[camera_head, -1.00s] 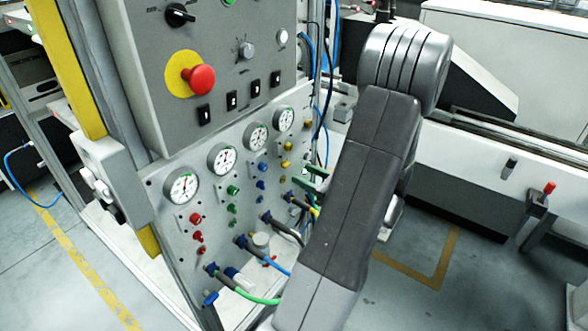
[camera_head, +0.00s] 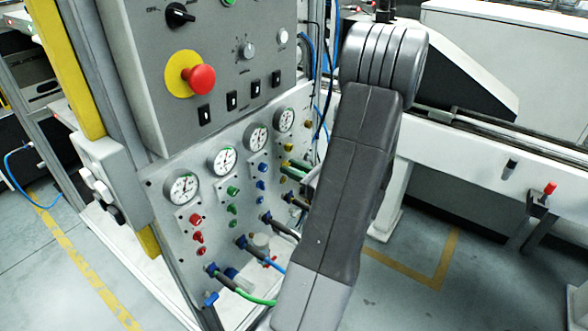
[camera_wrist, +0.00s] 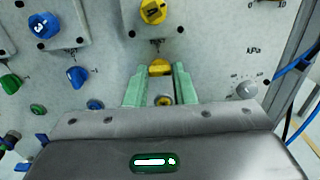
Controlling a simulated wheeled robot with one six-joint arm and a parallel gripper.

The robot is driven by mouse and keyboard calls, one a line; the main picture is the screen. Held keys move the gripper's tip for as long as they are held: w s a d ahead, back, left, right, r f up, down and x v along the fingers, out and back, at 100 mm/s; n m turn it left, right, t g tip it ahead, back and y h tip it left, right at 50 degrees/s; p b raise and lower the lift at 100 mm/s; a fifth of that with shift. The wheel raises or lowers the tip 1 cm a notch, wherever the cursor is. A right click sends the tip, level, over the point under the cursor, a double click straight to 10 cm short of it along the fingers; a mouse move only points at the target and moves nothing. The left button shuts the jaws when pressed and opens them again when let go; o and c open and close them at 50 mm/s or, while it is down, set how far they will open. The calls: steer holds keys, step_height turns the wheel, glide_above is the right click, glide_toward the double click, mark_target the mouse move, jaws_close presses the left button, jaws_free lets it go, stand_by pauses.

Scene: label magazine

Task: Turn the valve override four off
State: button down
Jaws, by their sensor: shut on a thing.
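The fourth column of valve controls on the sloped panel is yellow. Its upper yellow knob (camera_wrist: 152,10) is above my gripper (camera_wrist: 160,80) in the wrist view. My green fingers are shut on the smaller yellow valve handle (camera_wrist: 160,68) below that knob, one finger on each side. The handle lies roughly crosswise between the fingertips. Another small yellow fitting (camera_wrist: 164,100) shows lower down between the fingers. In the head view my gripper (camera_head: 296,171) is at the right end of the panel, partly hidden by my arm.
Blue controls (camera_wrist: 77,75) and green ones are left of my gripper. A grey dial (camera_wrist: 246,90) is to the right. Gauges (camera_head: 222,160) sit above the columns, with hoses (camera_head: 262,300) below. A red emergency button (camera_head: 201,79) is on the upper panel.

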steer(key=shift+f+b, duration=0.1)
steer(key=shift+b, duration=0.2)
steer(key=n+b, duration=1.7)
steer(key=b, duration=0.3)
steer(key=shift+n, duration=0.4)
steer(key=c, duration=1.2)
jaws_free()
steer(key=p+v, duration=0.3)
steer(key=v, duration=1.1)
